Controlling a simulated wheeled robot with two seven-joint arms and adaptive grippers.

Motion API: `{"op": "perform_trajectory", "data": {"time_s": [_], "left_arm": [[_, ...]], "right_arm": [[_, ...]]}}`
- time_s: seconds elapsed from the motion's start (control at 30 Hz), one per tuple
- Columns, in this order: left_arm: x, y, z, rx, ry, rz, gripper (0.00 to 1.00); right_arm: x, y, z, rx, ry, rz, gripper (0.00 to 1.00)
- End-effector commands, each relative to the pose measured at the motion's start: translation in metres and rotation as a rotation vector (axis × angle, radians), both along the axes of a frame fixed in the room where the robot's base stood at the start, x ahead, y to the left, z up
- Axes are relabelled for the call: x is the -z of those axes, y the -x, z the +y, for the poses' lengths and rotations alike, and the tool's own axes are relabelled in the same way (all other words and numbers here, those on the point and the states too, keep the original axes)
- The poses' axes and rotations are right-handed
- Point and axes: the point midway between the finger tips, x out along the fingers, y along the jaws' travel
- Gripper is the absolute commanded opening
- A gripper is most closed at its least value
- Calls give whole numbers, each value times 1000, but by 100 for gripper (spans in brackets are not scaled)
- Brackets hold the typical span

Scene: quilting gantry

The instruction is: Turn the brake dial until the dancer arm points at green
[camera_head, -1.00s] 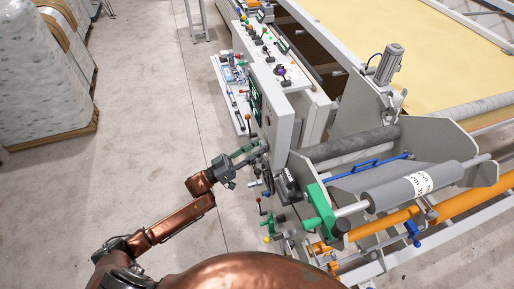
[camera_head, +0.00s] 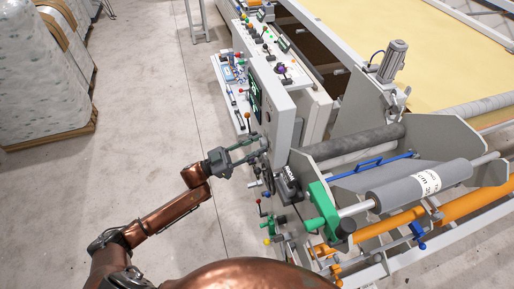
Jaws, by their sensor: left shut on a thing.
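My left gripper (camera_head: 260,147) reaches in from the left to the face of the grey control cabinet (camera_head: 280,122). Its two fingers sit one above the other and are shut on a small knob at the cabinet's face, which I take for the brake dial. The fingers hide most of the knob. I cannot make out the dancer arm or its green mark clearly at this size. My right gripper is out of view.
Levers with coloured knobs stick out below the gripper, near a green bracket (camera_head: 322,204). A grey roll (camera_head: 400,194) lies to the right. Consoles with levers (camera_head: 262,40) stand behind. The floor (camera_head: 130,150) at left is clear up to a wrapped pallet (camera_head: 45,75).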

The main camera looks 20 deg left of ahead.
Motion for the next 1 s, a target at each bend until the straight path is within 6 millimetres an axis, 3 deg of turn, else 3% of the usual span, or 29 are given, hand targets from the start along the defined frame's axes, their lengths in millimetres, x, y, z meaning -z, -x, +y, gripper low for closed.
{"op": "perform_trajectory", "data": {"time_s": [0.4,0.93,0.97,1.0], "left_arm": [[0,-2,1,-2,-111,-163,5],[-1,-2,1,-3,-125,-184,5],[-1,-2,1,-3,-125,-184,30],[-1,-2,1,-2,-125,-184,33]], "right_arm": [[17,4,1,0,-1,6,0],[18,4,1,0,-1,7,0],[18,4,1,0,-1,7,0],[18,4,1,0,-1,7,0]]}}
